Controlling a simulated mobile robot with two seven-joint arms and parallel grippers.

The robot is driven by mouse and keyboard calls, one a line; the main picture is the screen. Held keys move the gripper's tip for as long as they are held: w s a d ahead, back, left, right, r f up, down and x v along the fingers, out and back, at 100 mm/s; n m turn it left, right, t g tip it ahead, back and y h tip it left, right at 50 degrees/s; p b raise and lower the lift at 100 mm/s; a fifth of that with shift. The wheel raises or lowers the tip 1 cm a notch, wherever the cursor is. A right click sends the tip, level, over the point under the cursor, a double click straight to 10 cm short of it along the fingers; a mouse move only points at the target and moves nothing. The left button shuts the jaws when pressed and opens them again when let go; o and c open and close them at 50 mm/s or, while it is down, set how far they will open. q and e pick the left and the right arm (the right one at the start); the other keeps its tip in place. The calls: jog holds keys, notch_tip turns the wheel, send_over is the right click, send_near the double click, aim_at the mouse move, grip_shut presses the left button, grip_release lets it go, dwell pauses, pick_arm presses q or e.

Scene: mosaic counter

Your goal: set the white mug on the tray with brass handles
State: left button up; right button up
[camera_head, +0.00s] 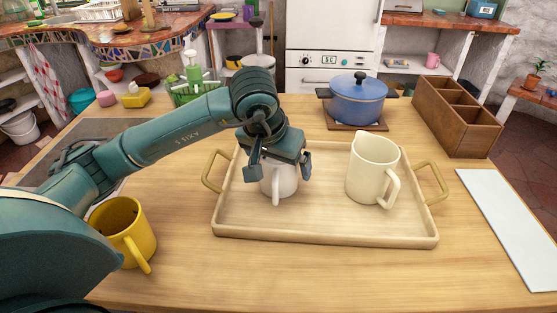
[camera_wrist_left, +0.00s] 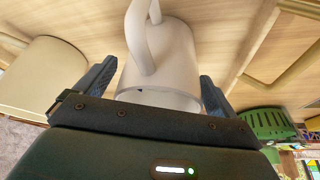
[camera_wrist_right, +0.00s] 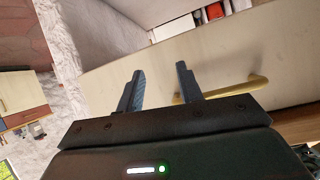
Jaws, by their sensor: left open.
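The white mug (camera_head: 281,181) stands upright on the left part of the wooden tray (camera_head: 330,233), which has brass handles at its left and right ends. My left gripper (camera_head: 277,176) is over the mug, with its fingers apart on either side of the rim. In the left wrist view the mug (camera_wrist_left: 165,65) lies between the two open fingers (camera_wrist_left: 150,90), with a gap at each side. A cream pitcher (camera_head: 372,168) stands on the right part of the tray. My right gripper (camera_wrist_right: 160,88) shows only in the right wrist view, its fingers apart and empty.
A yellow mug (camera_head: 128,231) stands at the left, beside my left arm. Behind the tray are a blue pot (camera_head: 358,101) on a trivet, a wooden divided box (camera_head: 455,120) and a green rack (camera_head: 194,90). A white board (camera_head: 508,225) lies at the right. The counter's front is clear.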

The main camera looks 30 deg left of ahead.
pick_arm(q)
jog(key=v, duration=1.2)
jog(key=shift+s, duration=0.15)
